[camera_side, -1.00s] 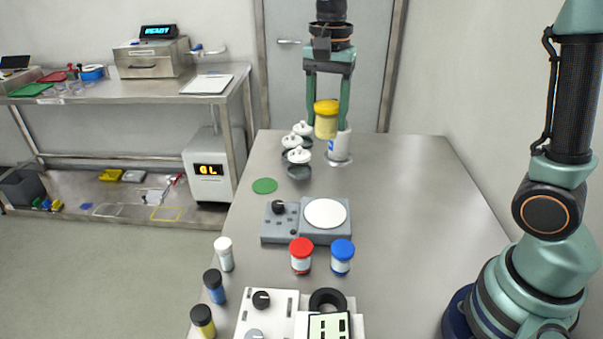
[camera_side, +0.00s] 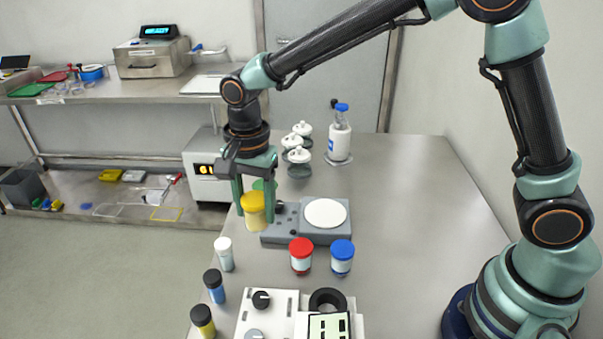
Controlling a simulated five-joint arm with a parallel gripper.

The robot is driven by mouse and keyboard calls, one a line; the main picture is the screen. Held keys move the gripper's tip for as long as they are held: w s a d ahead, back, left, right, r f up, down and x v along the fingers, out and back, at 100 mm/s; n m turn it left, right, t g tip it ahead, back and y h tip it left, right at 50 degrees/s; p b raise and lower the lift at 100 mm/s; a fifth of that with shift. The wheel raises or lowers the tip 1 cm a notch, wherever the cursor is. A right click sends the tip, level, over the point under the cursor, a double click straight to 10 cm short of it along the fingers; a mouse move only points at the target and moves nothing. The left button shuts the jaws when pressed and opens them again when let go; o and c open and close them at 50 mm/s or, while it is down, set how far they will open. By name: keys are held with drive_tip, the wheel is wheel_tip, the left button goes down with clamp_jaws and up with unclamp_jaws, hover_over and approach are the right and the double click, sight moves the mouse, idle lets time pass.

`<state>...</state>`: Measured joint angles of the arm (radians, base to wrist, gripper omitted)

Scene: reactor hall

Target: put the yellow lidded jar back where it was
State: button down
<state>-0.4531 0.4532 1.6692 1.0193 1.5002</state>
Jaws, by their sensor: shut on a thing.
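The yellow lidded jar (camera_side: 254,214) has a yellow lid and a pale yellow body. My gripper (camera_side: 254,208) is shut on it, one finger on each side. The jar appears upright, in front of the green disc (camera_side: 259,184) and left of the grey device with a round white plate (camera_side: 325,213). My gripper partly hides the green disc and the device's left edge. I cannot tell whether the jar's base touches the table.
A red-lidded jar (camera_side: 301,256) and a blue-lidded jar (camera_side: 342,257) stand in front of the device. Small vials, including a white-capped one (camera_side: 224,254), line the table's left edge. A bottle (camera_side: 339,137) and several white-topped pots (camera_side: 299,162) stand behind.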

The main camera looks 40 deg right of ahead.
wheel_tip(320, 180, down, 11)
drive_tip(key=shift+f, duration=0.2)
idle(0.3)
drive_tip(key=shift+f, duration=0.1)
drive_tip(key=shift+c, duration=1.1)
unclamp_jaws()
